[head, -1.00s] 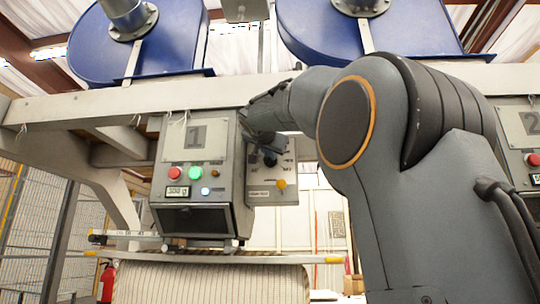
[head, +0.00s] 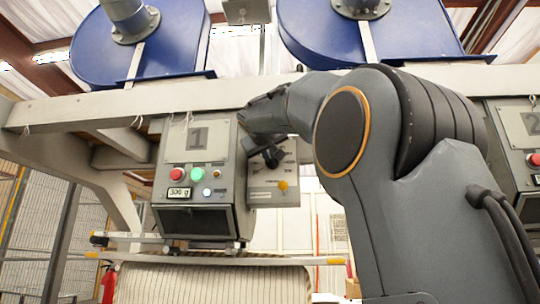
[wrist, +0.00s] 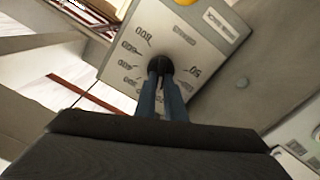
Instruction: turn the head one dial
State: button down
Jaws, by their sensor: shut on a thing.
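The head one unit (head: 196,170) is a grey box marked 1, with a red button, a green button and a small display that seems to read 300 g. On its right side is a dial panel (head: 262,187) with printed numbers around a black dial. The dial (wrist: 160,66) shows in the wrist view between and just beyond the fingertips. My gripper (wrist: 161,80) is shut on the dial, its two blue-grey fingers close together. In the head view my gripper (head: 268,152) is at the dial panel, and my wrist partly covers the panel's top.
A yellow button (head: 283,185) sits low on the dial panel. A striped pillow cover (head: 210,283) hangs below the head one unit. A second unit (head: 525,150) marked 2 is at the right edge. A beam (head: 60,107) and blue housings are above.

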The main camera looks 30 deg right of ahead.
jog(key=n, duration=0.3)
jog(key=n+p, duration=0.1)
jog(key=n, duration=0.2)
jog(key=shift+w+a+f+n, duration=0.1)
jog(key=shift+f+n, duration=0.1)
jog(key=shift+n, duration=0.1)
dwell(0.4)
jog(key=c, duration=1.8)
grip_release()
jog(key=shift+c, duration=0.2)
jog(key=b+v, duration=0.2)
jog(key=v, duration=0.5)
jog(key=shift+s+a, duration=0.25)
jog(key=shift+s, duration=0.1)
